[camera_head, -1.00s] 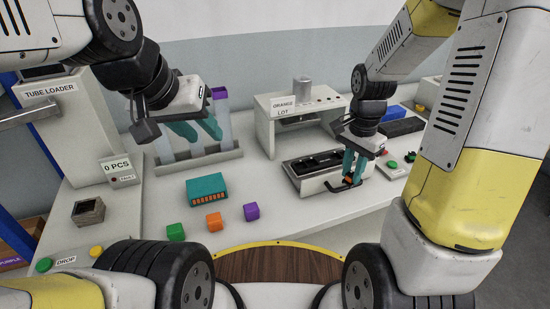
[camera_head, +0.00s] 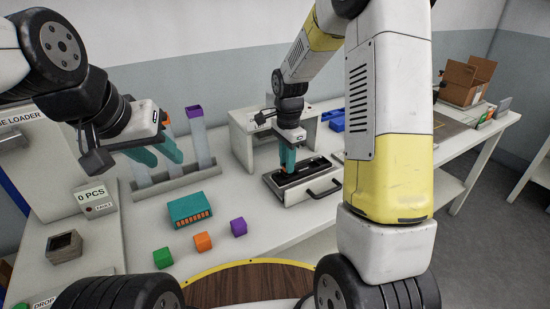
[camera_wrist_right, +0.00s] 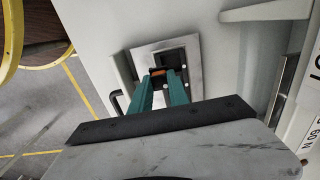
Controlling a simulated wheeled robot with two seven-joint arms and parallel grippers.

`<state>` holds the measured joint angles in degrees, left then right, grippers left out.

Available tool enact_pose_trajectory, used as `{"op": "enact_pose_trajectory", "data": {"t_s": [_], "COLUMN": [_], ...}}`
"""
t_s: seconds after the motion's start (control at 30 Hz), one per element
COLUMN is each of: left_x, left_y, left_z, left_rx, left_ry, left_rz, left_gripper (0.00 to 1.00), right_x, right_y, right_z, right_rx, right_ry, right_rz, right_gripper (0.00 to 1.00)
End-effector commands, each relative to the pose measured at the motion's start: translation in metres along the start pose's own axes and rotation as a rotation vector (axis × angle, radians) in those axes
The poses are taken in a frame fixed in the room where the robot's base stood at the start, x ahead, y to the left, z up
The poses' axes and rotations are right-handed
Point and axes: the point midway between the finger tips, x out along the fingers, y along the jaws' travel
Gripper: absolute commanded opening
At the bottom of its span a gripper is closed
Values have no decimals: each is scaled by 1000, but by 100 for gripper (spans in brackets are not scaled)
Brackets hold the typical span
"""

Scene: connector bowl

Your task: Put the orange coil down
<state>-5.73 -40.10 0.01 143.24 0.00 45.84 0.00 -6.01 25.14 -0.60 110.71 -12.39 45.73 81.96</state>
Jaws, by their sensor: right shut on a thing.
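My right gripper (camera_head: 287,168) points down over the drawer-like fixture (camera_head: 328,184) with black inserts, at the front of the white machine. In the right wrist view its teal fingers (camera_wrist_right: 158,80) are shut on the small orange coil (camera_wrist_right: 157,71), which shows between the fingertips over the dark insert. I cannot tell whether the coil touches the insert. In the head view the coil is hard to make out. My left gripper (camera_head: 165,158) is open and empty, in front of the tube rack.
The tube rack (camera_head: 175,180) stands behind. The fixture's black handle (camera_head: 324,189) sticks out in front. A cardboard box (camera_head: 466,80) stands far right.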

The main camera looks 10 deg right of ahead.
Motion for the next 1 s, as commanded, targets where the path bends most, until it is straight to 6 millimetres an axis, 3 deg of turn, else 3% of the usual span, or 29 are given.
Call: {"op": "enact_pose_trajectory", "data": {"t_s": [0.3, 0.5, 0.87, 0.9, 1.0], "left_x": [0, 0, 0, 0, 0], "left_y": [0, 0, 0, 0, 0], "left_z": [0, 0, 0, 0, 0], "left_rx": [0, 0, 0, 0, 0], "left_ry": [0, 0, 0, 0, 0], "left_rz": [0, 0, 0, 0, 0], "left_gripper": [36, 36, 36, 36, 36], "right_x": [6, 36, 40, 40, 40], "right_y": [-24, -23, -23, -23, -23], "right_z": [5, 5, 5, 5, 5], "right_rx": [0, 1, 0, 0, 0], "right_ry": [0, -1, 0, 0, 0], "right_rz": [2, 2, 0, 0, -1], "right_gripper": [0, 0, 0, 23, 42]}}
